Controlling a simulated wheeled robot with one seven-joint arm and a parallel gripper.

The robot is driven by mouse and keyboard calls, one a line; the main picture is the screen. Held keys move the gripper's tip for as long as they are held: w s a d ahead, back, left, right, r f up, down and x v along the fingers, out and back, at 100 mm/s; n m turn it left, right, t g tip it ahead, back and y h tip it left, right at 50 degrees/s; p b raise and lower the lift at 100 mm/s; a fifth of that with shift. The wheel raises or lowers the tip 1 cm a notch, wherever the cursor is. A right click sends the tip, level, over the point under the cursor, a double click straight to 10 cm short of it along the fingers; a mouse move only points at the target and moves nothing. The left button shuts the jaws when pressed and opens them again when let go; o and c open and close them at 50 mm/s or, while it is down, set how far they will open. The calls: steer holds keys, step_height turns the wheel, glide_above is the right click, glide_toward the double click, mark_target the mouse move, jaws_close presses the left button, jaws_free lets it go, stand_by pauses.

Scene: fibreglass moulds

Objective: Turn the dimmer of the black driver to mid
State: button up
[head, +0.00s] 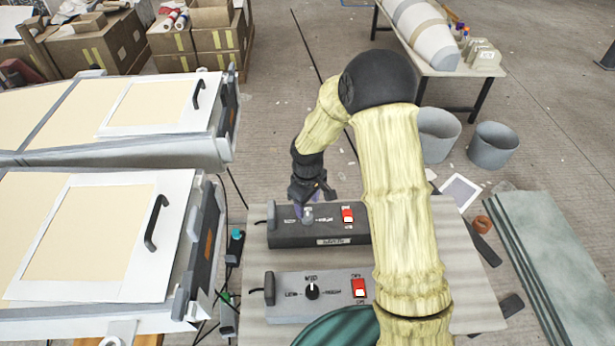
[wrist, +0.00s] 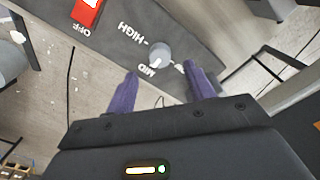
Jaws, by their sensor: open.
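The black driver (head: 290,238) stands on the bench in the head view, a dark box with a light grey dimmer knob (head: 308,215) and a red switch (head: 347,214). In the wrist view the knob (wrist: 160,53) sits just beyond the tips of my purple fingers, with the MID and HIGH marks beside it. Another mark is partly hidden by the right finger. In the head view my gripper (head: 307,203) is directly over the dimmer.
A grey driver (head: 290,309) with a black knob and red switch stands nearer on the bench (head: 255,338). My arm hides the bench's middle right. Mould panels (head: 85,240) stand at the left, with cables between. Grey buckets (head: 493,145) stand on the floor behind.

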mark_target(308, 216)
step_height(308, 216, up, 12)
stand_by(0.3)
stand_by(0.3)
steer(key=s+d+r+m+t+p, duration=0.1)
steer(key=s+d+r+m, duration=0.3)
steer(key=s, duration=0.4)
steer(key=s+d+r+m+t+p, duration=0.1)
steer(key=s+d+r+m+p, duration=0.2)
steer(key=s+d+m, duration=0.3)
steer(key=s+d+r, duration=0.1)
steer(key=s+d, duration=0.1)
steer(key=shift+s+t, duration=0.3)
steer(key=shift+s, duration=0.1)
steer(key=shift+d, duration=0.1)
